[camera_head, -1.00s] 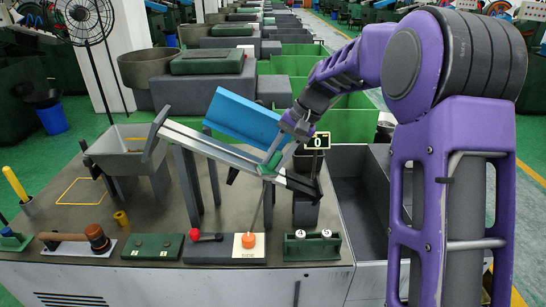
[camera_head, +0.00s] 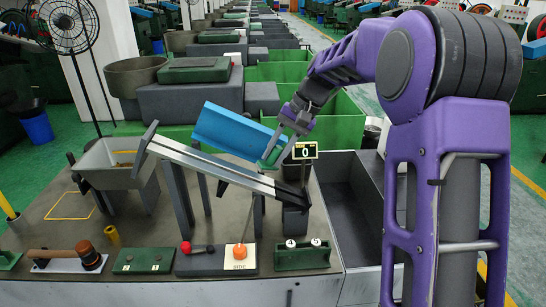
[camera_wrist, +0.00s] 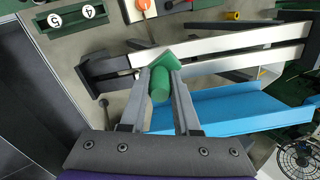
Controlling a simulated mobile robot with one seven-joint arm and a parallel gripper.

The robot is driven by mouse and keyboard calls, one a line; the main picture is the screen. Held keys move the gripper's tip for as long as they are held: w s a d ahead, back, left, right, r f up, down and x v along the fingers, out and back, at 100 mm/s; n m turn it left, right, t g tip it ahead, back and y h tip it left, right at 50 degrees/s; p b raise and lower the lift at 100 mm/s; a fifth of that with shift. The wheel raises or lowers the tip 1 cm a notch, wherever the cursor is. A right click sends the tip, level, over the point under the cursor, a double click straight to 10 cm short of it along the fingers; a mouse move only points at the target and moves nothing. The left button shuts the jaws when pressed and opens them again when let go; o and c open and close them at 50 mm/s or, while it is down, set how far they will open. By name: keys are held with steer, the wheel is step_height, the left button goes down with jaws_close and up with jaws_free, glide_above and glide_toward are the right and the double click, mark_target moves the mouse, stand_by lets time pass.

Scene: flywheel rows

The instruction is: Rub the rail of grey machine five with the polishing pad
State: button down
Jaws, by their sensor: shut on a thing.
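My gripper (camera_head: 280,140) is shut on a green polishing pad (camera_head: 270,158), held by its round knob. In the wrist view the fingers (camera_wrist: 160,75) grip the knob (camera_wrist: 159,88), and the pad's flat part overlaps the edge of the pale metal rail (camera_wrist: 220,65). In the head view the rail (camera_head: 215,168) slopes down to the right on dark posts, and the pad shows just above its lower right half. I cannot tell whether the pad touches it. No machine number five is legible on the machine.
A blue trough (camera_head: 233,132) lies right behind the rail. A "0" display (camera_head: 305,151) stands near its right end.

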mark_target(279, 147)
steer(key=shift+v, duration=1.5)
